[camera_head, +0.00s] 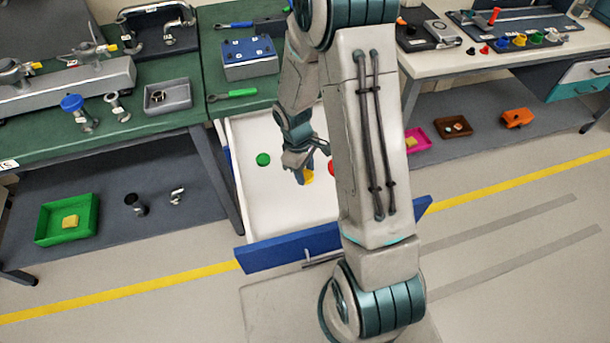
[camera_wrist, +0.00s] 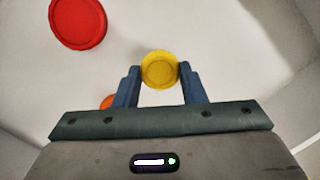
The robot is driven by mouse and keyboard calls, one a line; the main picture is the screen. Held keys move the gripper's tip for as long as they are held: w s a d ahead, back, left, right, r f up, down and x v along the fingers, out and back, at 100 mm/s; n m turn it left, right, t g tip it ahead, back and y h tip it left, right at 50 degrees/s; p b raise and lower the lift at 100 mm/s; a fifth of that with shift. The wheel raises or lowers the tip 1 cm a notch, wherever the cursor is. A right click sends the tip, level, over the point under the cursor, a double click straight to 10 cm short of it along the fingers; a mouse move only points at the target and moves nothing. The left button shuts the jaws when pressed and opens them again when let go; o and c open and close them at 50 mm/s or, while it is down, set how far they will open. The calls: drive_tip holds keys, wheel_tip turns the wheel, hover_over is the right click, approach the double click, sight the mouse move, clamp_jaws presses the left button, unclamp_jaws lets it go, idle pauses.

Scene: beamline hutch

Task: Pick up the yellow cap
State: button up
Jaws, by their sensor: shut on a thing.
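The yellow cap (camera_wrist: 160,70) is round and sits between the two fingertips of my gripper (camera_wrist: 159,76) in the wrist view. Both fingers touch its sides, and my gripper is shut on it. In the head view the yellow cap (camera_head: 308,177) shows in part below my gripper (camera_head: 304,172), inside the open white drawer (camera_head: 262,200). I cannot tell whether the cap still touches the drawer floor.
A green cap (camera_head: 263,159) lies left of my gripper in the drawer. A red cap (camera_wrist: 78,22) lies close by, partly hidden by my arm in the head view. An orange thing (camera_wrist: 107,101) shows behind the left finger. The drawer's blue front (camera_head: 290,250) stands nearest.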

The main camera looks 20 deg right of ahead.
drive_tip(key=s+d+r, duration=0.3)
drive_tip(key=s+r, duration=0.4)
drive_tip(key=s, duration=0.4)
drive_tip(key=shift+s+r, duration=0.15)
drive_tip(key=shift+r, duration=0.25)
